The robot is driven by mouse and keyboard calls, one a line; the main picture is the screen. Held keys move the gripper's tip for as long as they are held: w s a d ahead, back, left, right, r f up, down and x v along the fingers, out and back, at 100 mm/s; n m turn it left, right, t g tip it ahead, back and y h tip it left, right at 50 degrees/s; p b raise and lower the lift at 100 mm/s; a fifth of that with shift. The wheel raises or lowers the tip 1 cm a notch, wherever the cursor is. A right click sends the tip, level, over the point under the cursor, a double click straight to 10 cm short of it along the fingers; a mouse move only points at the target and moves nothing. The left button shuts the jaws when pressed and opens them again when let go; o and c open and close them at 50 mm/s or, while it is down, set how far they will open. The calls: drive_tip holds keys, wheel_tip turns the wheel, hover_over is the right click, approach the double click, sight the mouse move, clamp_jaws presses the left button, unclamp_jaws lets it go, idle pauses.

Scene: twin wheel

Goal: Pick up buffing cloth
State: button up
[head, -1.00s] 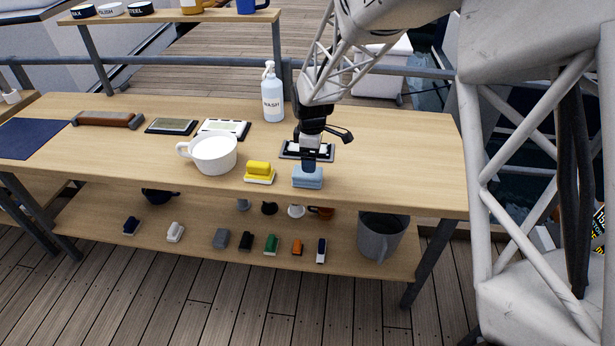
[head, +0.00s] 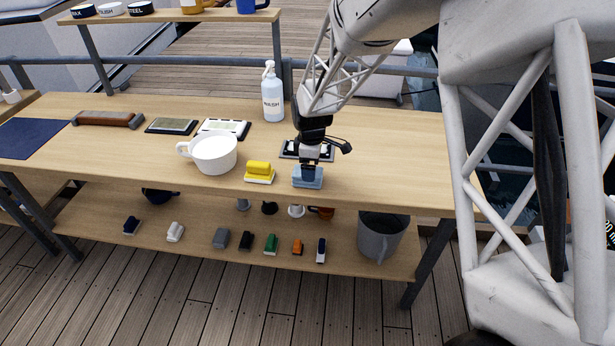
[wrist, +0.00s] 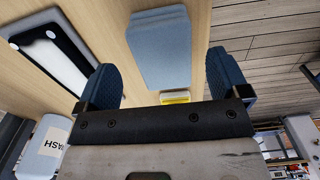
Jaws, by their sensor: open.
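A light blue folded pad with a raised top, which looks like the buffing cloth (head: 307,183), lies near the front edge of the wooden table. My gripper (head: 308,170) points down right at its top in the head view and hides part of it. In the wrist view my gripper (wrist: 160,62) is open, with the blue pad (wrist: 160,40) showing in the gap between its two dark blue fingers. I cannot tell whether the fingers touch it.
A yellow block on a pale base (head: 259,172) sits just left of the pad, with a white mug (head: 214,154) beyond it. A dark-framed tray (head: 290,152) lies behind my gripper, and a wash bottle (head: 272,95) stands farther back. The table's right end is clear.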

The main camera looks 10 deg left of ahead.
drive_tip(key=shift+s+a+f, duration=0.1)
drive_tip(key=shift+f, duration=2.1)
drive_tip(key=c, duration=1)
drive_tip(key=shift+r, duration=0.1)
drive_tip(key=shift+r, duration=0.65)
drive_tip(key=shift+s+r, duration=0.2)
drive_tip(key=shift+r, duration=0.35)
drive_tip(key=shift+s+r, duration=0.2)
drive_tip(key=shift+r, duration=0.35)
drive_tip(key=s+d, duration=0.3)
drive_tip(key=s, duration=0.4)
drive_tip(key=s+d+r, duration=0.1)
drive_tip(key=s+d, duration=0.2)
drive_tip(key=s, duration=0.4)
drive_tip(key=shift+r, duration=0.15)
